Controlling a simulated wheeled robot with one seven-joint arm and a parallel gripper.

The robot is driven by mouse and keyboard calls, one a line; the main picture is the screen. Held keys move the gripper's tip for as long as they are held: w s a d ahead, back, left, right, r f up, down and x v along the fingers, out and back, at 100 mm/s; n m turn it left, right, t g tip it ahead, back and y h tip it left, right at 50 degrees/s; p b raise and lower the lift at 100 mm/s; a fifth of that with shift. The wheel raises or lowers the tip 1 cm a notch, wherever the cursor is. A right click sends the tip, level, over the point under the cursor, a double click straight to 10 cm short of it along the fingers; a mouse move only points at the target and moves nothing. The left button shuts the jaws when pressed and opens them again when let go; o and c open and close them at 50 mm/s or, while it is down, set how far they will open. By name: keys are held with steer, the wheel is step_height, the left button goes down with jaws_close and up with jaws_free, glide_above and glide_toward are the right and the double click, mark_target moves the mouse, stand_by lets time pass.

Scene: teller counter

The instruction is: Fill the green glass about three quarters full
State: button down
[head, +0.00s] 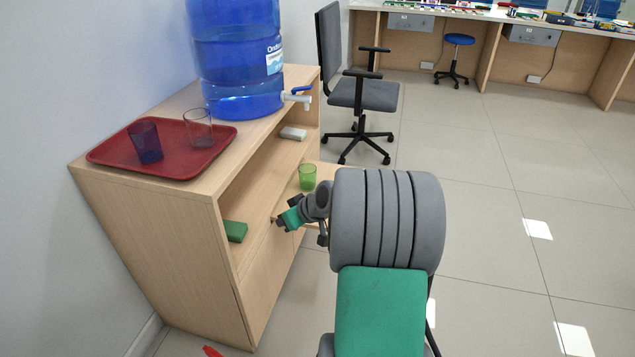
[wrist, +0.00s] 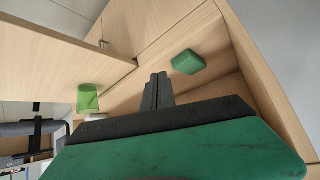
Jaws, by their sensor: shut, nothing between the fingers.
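The green glass (head: 307,177) stands upright on a low pull-out board (head: 326,170) at the cabinet's front, below the tap. It also shows at the left of the wrist view (wrist: 88,98). I cannot make out any water in it. The big blue water bottle (head: 237,60) stands on the cabinet top. Its white tap with a blue lever (head: 298,96) juts out over the front edge. My gripper (head: 276,221) is in front of the open shelf, nearer than the glass and apart from it. In the wrist view its fingers (wrist: 158,77) are together and empty.
A red tray (head: 188,164) on the cabinet top (head: 173,105) holds a dark blue glass (head: 146,142) and a clear glass (head: 198,128). A green block (head: 235,231) and a pale block (head: 293,133) lie on shelves. An office chair (head: 363,92) stands behind. Floor at right is clear.

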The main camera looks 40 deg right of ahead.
steer(key=s+a+r+g, duration=0.3)
steer(key=s+a, duration=0.4)
steer(key=a, duration=0.5)
steer(key=s+a+g+h, duration=0.1)
steer(key=s+a, duration=0.2)
steer(key=s, duration=0.3)
steer(key=s+a+r+m+g+h, duration=0.1)
steer(key=s+a+g, duration=0.1)
steer(key=s, duration=0.5)
steer(key=shift+s+a, duration=0.3)
steer(key=shift+a, duration=0.55)
